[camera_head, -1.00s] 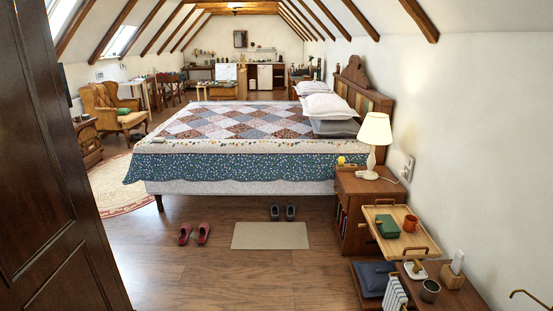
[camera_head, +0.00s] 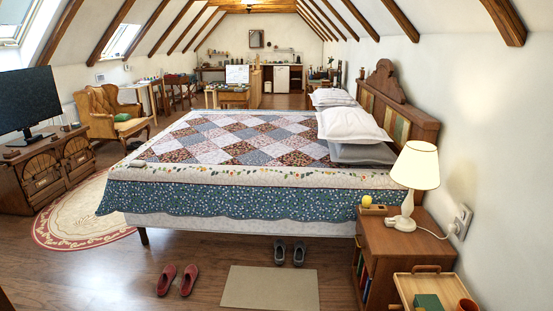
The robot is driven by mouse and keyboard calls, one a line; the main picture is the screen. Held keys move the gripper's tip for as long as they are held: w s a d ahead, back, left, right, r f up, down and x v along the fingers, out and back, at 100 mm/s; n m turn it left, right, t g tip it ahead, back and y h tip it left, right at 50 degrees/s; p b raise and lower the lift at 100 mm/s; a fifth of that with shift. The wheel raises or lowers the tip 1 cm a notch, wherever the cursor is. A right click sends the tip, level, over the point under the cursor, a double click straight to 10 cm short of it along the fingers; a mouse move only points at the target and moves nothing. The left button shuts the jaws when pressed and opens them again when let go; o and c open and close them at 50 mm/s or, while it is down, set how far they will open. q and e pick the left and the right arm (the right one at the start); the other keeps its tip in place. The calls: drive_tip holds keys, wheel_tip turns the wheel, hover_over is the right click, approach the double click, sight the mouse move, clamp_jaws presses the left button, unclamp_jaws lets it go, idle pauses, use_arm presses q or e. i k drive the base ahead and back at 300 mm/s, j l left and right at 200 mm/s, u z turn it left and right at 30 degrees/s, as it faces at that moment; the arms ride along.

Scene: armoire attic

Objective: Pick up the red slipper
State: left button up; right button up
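A dark grey pair of shoes (camera_head: 289,253) stands behind the beige mat (camera_head: 270,288). The quilted bed (camera_head: 240,200) blocks the middle. A nightstand (camera_head: 405,240) with a lamp (camera_head: 415,175) and a wooden tray (camera_head: 430,284) are at right. Floor left of the slippers is clear.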

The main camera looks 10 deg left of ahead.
sight(169, 272)
drive_tip(key=i+j+u, duration=0.1)
drive_tip(key=i+u, duration=0.25)
drive_tip(key=i, duration=0.25)
drive_tip(key=i+u, duration=0.4)
drive_tip(key=i, duration=0.2)
drive_tip(key=i+l+u, duration=0.35)
drive_tip(key=i, duration=0.2)
